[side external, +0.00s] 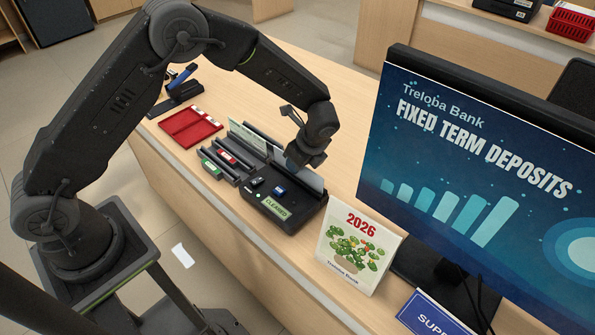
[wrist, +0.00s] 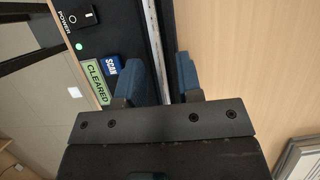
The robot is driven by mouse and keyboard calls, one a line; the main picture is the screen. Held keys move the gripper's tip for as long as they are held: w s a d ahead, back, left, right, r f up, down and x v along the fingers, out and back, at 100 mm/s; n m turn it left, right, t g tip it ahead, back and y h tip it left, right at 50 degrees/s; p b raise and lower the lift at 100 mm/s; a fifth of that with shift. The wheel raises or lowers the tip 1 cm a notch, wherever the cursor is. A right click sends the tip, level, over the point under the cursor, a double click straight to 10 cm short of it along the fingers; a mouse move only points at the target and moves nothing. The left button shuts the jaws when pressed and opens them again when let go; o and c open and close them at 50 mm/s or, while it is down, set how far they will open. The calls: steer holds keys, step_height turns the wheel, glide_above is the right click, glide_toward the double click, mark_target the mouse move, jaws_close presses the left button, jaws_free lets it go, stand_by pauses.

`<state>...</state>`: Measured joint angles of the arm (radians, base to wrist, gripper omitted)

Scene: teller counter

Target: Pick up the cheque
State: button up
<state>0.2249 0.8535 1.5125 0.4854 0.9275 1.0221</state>
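A black cheque scanner (side external: 285,212) with a green CLEARED label stands on the counter. A pale upright sheet (side external: 312,181), which looks like the cheque, shows at its rear side, partly hidden by my gripper (side external: 298,163). In the wrist view my gripper (wrist: 170,82) points down with its two blue-padded fingers on either side of a thin upright edge (wrist: 154,35) along the scanner. The fingers stand a little apart, and I see no clear contact. Another pale printed slip (side external: 247,136) stands in the slotted rack.
A slotted rack (side external: 229,170) with green and red labels stands left of the scanner, with a red tray (side external: 190,126) beyond. A 2026 calendar (side external: 357,249) and a large monitor (side external: 480,160) stand to the right. A white paper-like piece (side external: 182,256) lies on the floor.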

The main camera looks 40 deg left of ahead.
steer(key=shift+x, duration=1.45)
steer(key=shift+r, duration=0.1)
steer(key=shift+c, duration=0.4)
jaws_close()
